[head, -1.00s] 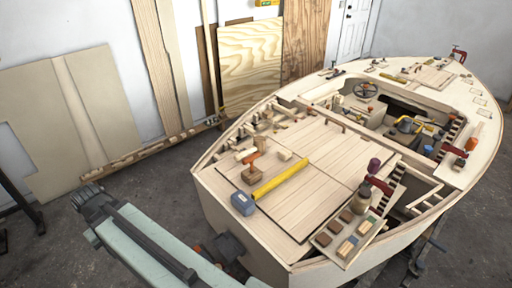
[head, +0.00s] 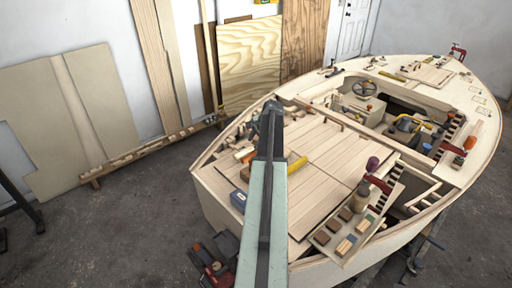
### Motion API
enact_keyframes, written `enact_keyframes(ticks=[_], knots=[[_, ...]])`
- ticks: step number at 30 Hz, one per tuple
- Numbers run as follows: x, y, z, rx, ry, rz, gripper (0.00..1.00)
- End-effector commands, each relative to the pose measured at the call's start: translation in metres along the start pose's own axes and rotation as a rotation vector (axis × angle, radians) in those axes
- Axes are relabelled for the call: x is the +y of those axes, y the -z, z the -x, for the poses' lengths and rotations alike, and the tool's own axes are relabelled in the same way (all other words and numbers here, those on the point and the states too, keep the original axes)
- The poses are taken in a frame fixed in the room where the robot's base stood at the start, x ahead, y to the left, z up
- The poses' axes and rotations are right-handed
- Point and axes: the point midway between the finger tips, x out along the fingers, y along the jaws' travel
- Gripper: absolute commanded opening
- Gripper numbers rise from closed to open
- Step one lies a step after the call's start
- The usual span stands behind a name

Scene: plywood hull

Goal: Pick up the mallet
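I cannot surely tell which thing is the mallet. A blue-grey block (head: 238,200) lies near the left edge of the boat's plywood deck, partly hidden by my arm. A yellow bar (head: 298,164) shows just right of my arm, its nearer end hidden. A small wooden piece with orange-red on it (head: 243,155) lies left of my arm. My gripper (head: 270,112) is at the far end of my raised arm, over the left part of the deck. It is small and dark, so its fingers and anything between them cannot be made out.
A tray (head: 322,238) of small coloured blocks sits at the deck's near right, beside a brown jar (head: 362,197) and a red clamp (head: 380,183). Wooden pieces and rails lie along the left edge. The middle deck panel (head: 325,185) is mostly clear.

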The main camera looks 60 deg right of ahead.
Motion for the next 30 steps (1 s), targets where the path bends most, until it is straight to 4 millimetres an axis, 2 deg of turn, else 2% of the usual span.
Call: enact_keyframes(ticks=[5,11,20,27,28,30], knots=[[0.003,-0.001,-0.026,0.0,-0.001,0.003,0.3],[0.002,-0.002,-0.03,0.0,-0.002,0.003,0.3],[0.005,-0.005,-0.079,-0.001,-0.002,0.004,0.3],[0.002,-0.005,-0.077,0.0,-0.002,0.004,0.3],[0.002,-0.005,-0.077,0.0,-0.002,0.004,0.24],[0.003,-0.005,-0.077,0.0,-0.002,0.003,0.05]])
